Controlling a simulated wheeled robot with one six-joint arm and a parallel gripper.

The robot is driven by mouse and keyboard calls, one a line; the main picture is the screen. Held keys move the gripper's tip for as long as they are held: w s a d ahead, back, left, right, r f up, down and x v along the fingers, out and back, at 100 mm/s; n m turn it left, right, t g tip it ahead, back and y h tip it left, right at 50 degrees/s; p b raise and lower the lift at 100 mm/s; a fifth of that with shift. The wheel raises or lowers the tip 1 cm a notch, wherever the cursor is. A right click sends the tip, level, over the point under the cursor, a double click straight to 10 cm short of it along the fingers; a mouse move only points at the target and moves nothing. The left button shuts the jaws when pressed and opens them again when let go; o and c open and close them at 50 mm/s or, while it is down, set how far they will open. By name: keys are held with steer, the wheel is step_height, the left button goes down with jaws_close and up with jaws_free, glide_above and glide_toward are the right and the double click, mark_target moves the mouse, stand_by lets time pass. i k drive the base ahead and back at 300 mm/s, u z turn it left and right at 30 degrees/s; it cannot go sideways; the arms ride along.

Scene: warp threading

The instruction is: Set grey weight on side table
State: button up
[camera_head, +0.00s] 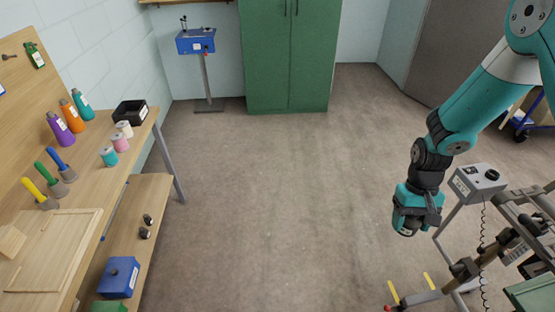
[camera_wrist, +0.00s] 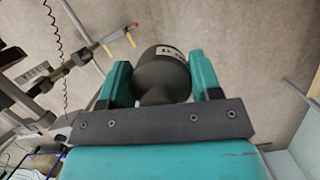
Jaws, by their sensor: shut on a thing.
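The grey weight (camera_wrist: 162,75) is a dark grey, rounded cylinder with a narrower neck and a small pale label. In the wrist view it sits between the two teal fingers of my gripper (camera_wrist: 160,82), which is shut on it. In the head view my gripper (camera_head: 408,222) hangs at the right, pointing down over the floor beside a metal frame; the weight is mostly hidden there. I cannot make out a separate side table for certain.
A wooden workbench (camera_head: 62,248) with bottles, spools and a lower shelf (camera_head: 150,195) stands at the left. A metal frame (camera_head: 515,208) with a grey control box (camera_head: 478,180) is close right of my gripper. A green cabinet (camera_head: 288,50) stands at the back. The middle floor is clear.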

mark_target(67, 228)
steer(key=u, duration=0.95)
steer(key=i, duration=1.8)
steer(key=u, duration=2.25)
